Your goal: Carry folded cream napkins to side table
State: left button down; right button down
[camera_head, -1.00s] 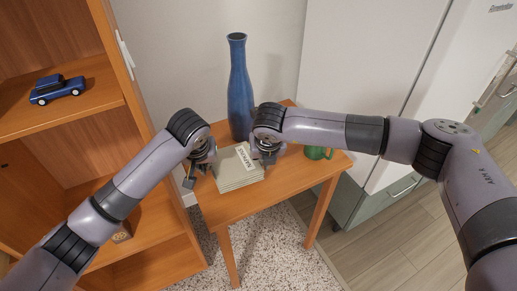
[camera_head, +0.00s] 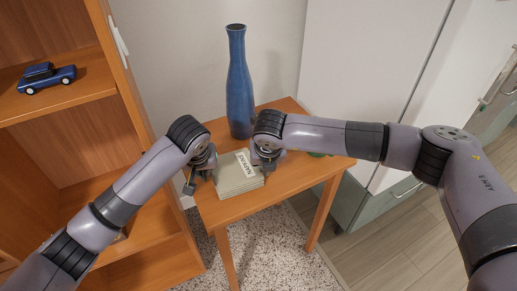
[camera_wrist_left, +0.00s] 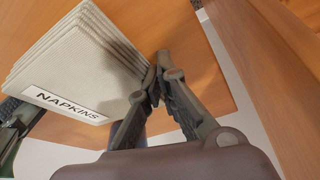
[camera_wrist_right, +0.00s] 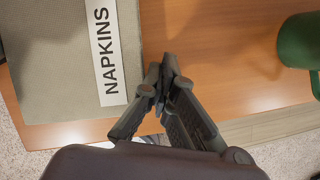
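A thick stack of folded cream napkins (camera_head: 236,181) with a white NAPKINS label lies flat at the wooden side table (camera_head: 303,172), near its left front part. I cannot tell whether it rests on the top or is slightly above it. My left gripper (camera_wrist_left: 157,84) is at the stack's left side, fingertips together with nothing between them. My right gripper (camera_wrist_right: 161,88) is at the right side, also with fingertips together and empty. The napkins (camera_wrist_left: 75,68) sit between the two grippers, close against or touching both. The right gripper's fingertips are hidden in the head view.
A tall blue vase (camera_head: 239,90) stands at the table's back. A green mug (camera_wrist_right: 301,42) stands right of the napkins, mostly hidden by my right arm in the head view. A wooden shelf (camera_head: 65,109) with a blue toy car (camera_head: 47,77) stands left.

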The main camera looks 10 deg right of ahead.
pick_arm(q)
jog(key=c, duration=2.3)
grip_release()
jog(key=shift+s+a+r, duration=0.1)
jog(key=shift+a+r, duration=0.05)
jog(key=shift+a, duration=0.2)
pick_arm(e)
jog(key=shift+s+d+r, duration=0.1)
jog(key=shift+d+r, duration=0.1)
jog(key=shift+d, duration=0.2)
pick_arm(q)
jog(key=shift+o, duration=0.8)
jog(key=shift+a, duration=0.2)
pick_arm(e)
jog(key=shift+d, duration=0.2)
pick_arm(q)
jog(key=shift+o, duration=1.3)
jog(key=shift+a, duration=0.15)
pick_arm(e)
jog(key=shift+d, duration=0.1)
jog(key=c, duration=1.9)
grip_release()
jog(key=shift+d+f, duration=0.1)
jog(key=shift+c, duration=0.2)
